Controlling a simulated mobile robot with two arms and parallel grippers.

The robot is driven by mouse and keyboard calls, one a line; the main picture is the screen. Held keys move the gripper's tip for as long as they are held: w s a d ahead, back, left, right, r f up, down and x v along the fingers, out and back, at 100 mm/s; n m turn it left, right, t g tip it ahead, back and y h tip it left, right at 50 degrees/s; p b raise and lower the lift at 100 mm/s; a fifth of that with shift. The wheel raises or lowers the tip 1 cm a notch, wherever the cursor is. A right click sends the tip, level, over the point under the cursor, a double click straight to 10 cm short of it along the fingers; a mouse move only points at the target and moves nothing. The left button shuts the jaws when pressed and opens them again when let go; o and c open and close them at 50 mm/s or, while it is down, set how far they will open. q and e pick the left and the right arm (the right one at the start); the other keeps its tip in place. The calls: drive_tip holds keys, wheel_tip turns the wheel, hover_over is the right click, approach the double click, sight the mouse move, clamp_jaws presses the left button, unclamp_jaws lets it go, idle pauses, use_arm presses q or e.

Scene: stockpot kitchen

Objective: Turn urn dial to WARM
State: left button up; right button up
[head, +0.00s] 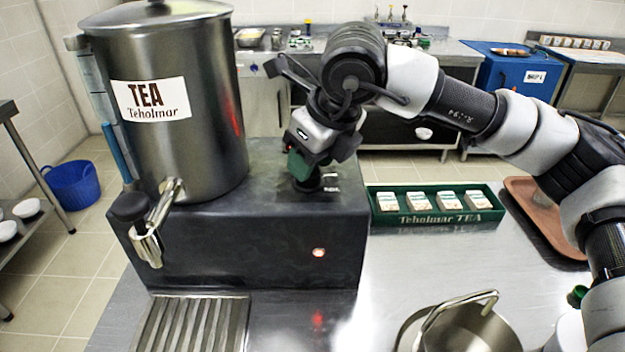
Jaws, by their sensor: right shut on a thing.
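The tea urn (205,110) is a tall steel cylinder labelled TEA Teholmar, standing on a black base (250,235) at the left of the counter. A tap (158,215) sticks out at its lower front. A red light (318,252) glows on the base's front. The urn dial (303,185) sits on top of the base at its right end, partly hidden under my right gripper. My right gripper (302,166) points down from above and is shut on the dial. The dial's markings are mostly covered and I cannot read its setting. My left gripper is out of view.
A green box of Teholmar tea packets (434,219) stands right of the base. A brown tray (545,205) is at the right. A steel pot with a handle (465,330) is at the front. A slotted drip tray (190,325) lies below the tap.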

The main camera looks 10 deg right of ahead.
drive_tip(key=shift+a+m+t+h+b, duration=0.1)
drive_tip(key=shift+m+t+h+b, duration=0.2)
drive_tip(key=shift+m+b, duration=0.6)
drive_tip(key=shift+m, duration=0.3)
drive_tip(key=shift+m+b, duration=0.3)
drive_tip(key=shift+b, duration=0.05)
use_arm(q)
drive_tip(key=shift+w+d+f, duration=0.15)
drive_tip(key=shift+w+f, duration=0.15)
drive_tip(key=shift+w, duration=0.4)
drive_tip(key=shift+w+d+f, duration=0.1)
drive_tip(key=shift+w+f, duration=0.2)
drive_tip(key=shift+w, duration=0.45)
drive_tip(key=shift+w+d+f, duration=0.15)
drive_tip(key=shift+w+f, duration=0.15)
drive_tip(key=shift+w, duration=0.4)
use_arm(e)
drive_tip(key=shift+r+h, duration=0.1)
drive_tip(key=shift+h, duration=0.2)
drive_tip(key=o, duration=0.9)
drive_tip(key=shift+o, duration=0.2)
